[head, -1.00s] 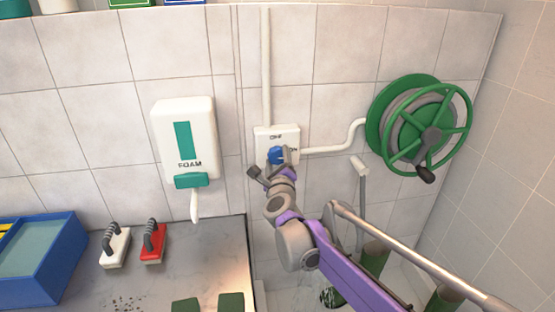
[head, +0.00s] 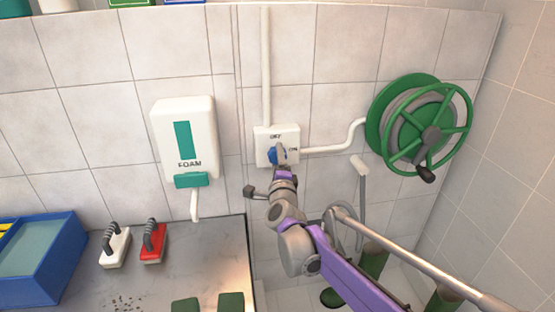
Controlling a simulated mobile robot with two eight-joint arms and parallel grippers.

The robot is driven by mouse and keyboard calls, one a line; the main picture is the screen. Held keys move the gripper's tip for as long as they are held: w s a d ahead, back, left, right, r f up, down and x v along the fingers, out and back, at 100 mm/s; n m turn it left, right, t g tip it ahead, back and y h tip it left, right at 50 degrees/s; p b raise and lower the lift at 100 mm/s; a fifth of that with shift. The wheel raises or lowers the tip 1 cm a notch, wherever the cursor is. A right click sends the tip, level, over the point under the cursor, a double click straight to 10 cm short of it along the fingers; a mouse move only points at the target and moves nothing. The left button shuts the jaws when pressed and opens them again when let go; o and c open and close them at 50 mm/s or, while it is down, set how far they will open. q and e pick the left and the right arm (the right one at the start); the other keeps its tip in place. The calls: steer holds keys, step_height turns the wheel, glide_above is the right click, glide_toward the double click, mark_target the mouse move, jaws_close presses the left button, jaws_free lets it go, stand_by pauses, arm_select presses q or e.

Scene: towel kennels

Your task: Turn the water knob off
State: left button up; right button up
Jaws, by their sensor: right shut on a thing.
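The blue water knob (head: 272,156) sits on a white plate (head: 263,134) on the tiled wall. The plate is marked OFF at the top and ON at the right. My right gripper (head: 280,155) is at the knob, shut on it, with a grey finger upright in front of the blue part. The gripper hides part of the knob, so its exact pointing is hard to read. No water stream shows below the grey spray nozzle (head: 360,166). My left gripper is not in view.
A white pipe joins the plate to a green hose reel (head: 420,128) at the right. A foam dispenser (head: 184,140) hangs at the left. A red brush (head: 153,245), a white brush (head: 115,248) and a blue bin (head: 70,262) are on the grey counter.

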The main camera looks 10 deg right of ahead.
steer(key=n+y, duration=0.1)
steer(key=n, duration=0.5)
steer(key=n+y+p, duration=0.1)
steer(key=n, duration=0.4)
steer(key=shift+d+n+t, duration=0.15)
steer(key=shift+n+t, duration=0.25)
steer(key=shift+n, duration=0.3)
steer(key=o, duration=1.3)
steer(key=shift+o, duration=0.2)
steer(key=s+f+b, duration=0.1)
steer(key=s, duration=0.9)
steer(key=shift+s+f, duration=0.2)
steer(key=shift+s, duration=0.2)
